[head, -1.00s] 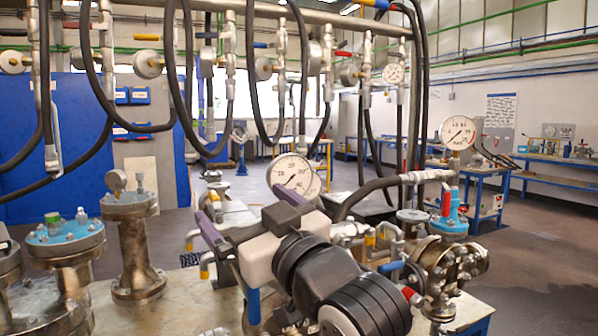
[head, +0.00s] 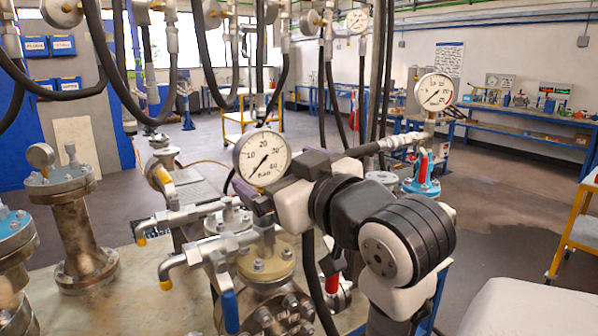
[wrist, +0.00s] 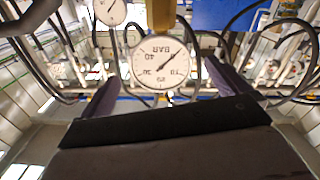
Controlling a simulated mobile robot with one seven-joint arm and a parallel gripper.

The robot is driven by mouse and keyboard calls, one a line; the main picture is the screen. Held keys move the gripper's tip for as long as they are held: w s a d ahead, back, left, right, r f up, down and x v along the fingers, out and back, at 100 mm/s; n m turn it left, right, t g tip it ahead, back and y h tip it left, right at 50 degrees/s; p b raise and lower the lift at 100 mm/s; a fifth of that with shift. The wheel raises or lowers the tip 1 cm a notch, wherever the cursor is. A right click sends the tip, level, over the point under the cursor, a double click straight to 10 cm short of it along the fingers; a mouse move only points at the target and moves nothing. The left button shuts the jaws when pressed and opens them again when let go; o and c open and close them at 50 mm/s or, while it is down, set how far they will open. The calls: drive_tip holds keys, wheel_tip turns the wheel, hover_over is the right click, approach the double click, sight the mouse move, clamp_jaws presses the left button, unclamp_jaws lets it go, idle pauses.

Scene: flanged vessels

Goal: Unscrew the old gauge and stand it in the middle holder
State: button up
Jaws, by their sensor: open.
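A round white dial gauge (head: 262,157) marked in bar stands upright above the valves at the centre of the head view. In the wrist view this dial (wrist: 162,67) appears upside down, between my two purple fingers and beyond them. My gripper (wrist: 163,88) is open, with a finger on each side of the dial in that view; I see no contact. In the head view my gripper is beside the gauge's lower right, its fingers partly hidden. Another white gauge (head: 435,92) stands on a pipe at right. I cannot tell which is the old one. No holder is recognisable.
Valve handles and pipes (head: 215,245) crowd the space below the gauge. A flanged vessel (head: 75,225) stands at left. Black hoses (head: 240,75) hang from the overhead pipework. A yellow-framed cart (head: 575,230) is at the right edge, with open floor before it.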

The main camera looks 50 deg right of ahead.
sight(250, 161)
drive_tip(key=p+x, duration=0.1)
drive_tip(key=x, duration=0.7)
drive_tip(key=shift+p, duration=0.35)
drive_tip(key=shift+s+a, duration=0.1)
drive_tip(key=c, duration=1.1)
drive_tip(key=n+y, duration=0.2)
drive_tip(key=y, duration=0.2)
drive_tip(key=shift+a+t, duration=0.1)
drive_tip(key=shift+t, duration=0.2)
drive_tip(key=n+y, duration=0.1)
drive_tip(key=y, duration=0.1)
drive_tip(key=n+y, duration=0.2)
drive_tip(key=n+g+y, duration=0.1)
drive_tip(key=y, duration=0.1)
drive_tip(key=shift+a+r, duration=0.1)
drive_tip(key=shift+a, duration=0.2)
drive_tip(key=n+g+y, duration=0.1)
drive_tip(key=y, duration=0.1)
drive_tip(key=n+g+y, duration=0.1)
drive_tip(key=n+y, duration=0.1)
drive_tip(key=n+g+y, duration=0.1)
drive_tip(key=n+y, duration=0.1)
drive_tip(key=shift+a, duration=0.3)
drive_tip(key=shift+s+a+n+g+y, duration=0.15)
drive_tip(key=shift+s+n+g+y, duration=0.05)
drive_tip(key=shift+n+g+y, duration=0.85)
drive_tip(key=o, duration=1.1)
drive_tip(key=shift+m, duration=0.25)
